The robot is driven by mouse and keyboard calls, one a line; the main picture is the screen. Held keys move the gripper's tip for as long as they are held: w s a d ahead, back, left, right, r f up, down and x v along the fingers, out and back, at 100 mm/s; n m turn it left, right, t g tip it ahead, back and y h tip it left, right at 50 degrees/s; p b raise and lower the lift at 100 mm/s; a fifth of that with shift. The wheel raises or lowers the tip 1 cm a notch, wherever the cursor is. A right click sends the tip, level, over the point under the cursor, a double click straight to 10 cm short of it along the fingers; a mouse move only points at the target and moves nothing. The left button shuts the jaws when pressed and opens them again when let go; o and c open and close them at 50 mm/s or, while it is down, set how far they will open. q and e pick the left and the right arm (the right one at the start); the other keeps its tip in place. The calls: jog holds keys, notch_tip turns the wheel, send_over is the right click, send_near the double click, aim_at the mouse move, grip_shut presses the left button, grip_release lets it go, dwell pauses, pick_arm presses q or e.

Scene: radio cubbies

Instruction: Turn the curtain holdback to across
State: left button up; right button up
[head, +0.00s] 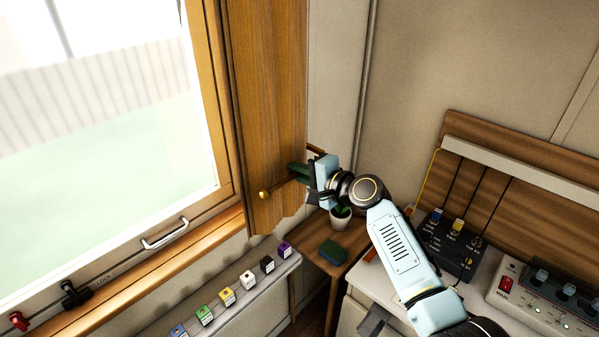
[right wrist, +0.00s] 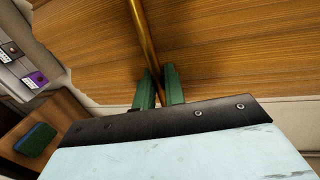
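The curtain holdback (head: 270,191) is a thin brass rod with a round knob at its left end. It lies over the front of the brown, wood-patterned curtain (head: 268,100), slanting up to the right. My right gripper (head: 300,174) is at the curtain's right edge with its green fingers around the rod. In the right wrist view the rod (right wrist: 147,40) runs down between the two fingertips (right wrist: 158,85), which sit close on either side of it. The rod's far part is hidden behind the gripper. My left gripper is not in view.
A window (head: 100,120) is left of the curtain. A desk with switch boxes (head: 450,243) is at right.

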jog(key=shift+o, duration=1.4)
jog(key=shift+r, duration=0.1)
jog(key=shift+d, duration=0.1)
jog(key=shift+s+d, duration=0.15)
jog(key=v, duration=1.3)
